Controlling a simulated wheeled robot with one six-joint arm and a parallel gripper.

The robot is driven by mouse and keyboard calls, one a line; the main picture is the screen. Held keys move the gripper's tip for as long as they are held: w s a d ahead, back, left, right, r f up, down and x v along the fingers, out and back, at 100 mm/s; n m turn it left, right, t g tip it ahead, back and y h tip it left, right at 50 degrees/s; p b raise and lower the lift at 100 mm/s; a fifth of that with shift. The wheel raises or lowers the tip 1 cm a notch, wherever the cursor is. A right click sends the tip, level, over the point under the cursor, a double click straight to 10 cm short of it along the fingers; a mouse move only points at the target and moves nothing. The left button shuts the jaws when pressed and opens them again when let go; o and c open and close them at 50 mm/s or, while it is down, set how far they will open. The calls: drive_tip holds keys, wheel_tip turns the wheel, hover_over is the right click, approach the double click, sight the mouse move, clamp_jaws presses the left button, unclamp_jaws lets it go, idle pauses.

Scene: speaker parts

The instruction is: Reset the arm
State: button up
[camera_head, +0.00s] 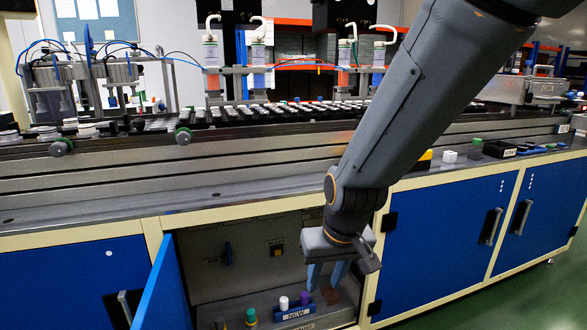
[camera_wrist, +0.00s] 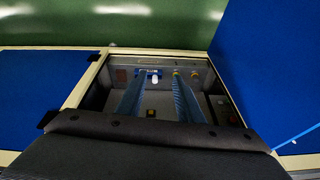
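My gripper (camera_head: 326,281) hangs in front of the open cabinet compartment (camera_head: 210,280), its two blue fingers pointing down and apart. In the wrist view the fingers of my gripper (camera_wrist: 158,78) are also spread, with nothing held between them. Beyond the tips, a white piece (camera_wrist: 155,78) shows in the compartment. In the head view, a blue holder marked NEW (camera_head: 295,314) carries a white piece (camera_head: 284,302) and a purple piece (camera_head: 304,299), left of and below the fingers. How far the fingertips are from the compartment floor, I cannot tell.
A green and yellow part (camera_head: 251,317) stands left of the holder. A brown block (camera_head: 330,296) sits under my fingers. The blue cabinet door (camera_head: 157,285) stands open on the left. The conveyor bench (camera_head: 110,205) runs above, and closed blue doors (camera_head: 440,235) lie right.

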drive_tip(key=s+d+r+m+g, duration=0.1)
drive_tip(key=s+d+r+g, duration=0.1)
drive_tip(key=s+d, duration=0.35)
drive_tip(key=s+d+r+g, duration=0.1)
drive_tip(key=s+d+r, duration=0.15)
drive_tip(key=s, duration=0.65)
drive_tip(key=d+r+m+h+p, duration=0.1)
drive_tip(key=d+r+p, duration=0.3)
drive_tip(key=p, duration=0.9)
wheel_tip(320, 180, up, 2)
drive_tip(key=shift+d+r+m, duration=0.2)
drive_tip(key=shift+d+m, duration=0.1)
drive_tip(key=shift+d, duration=0.05)
drive_tip(key=shift+s, duration=0.1)
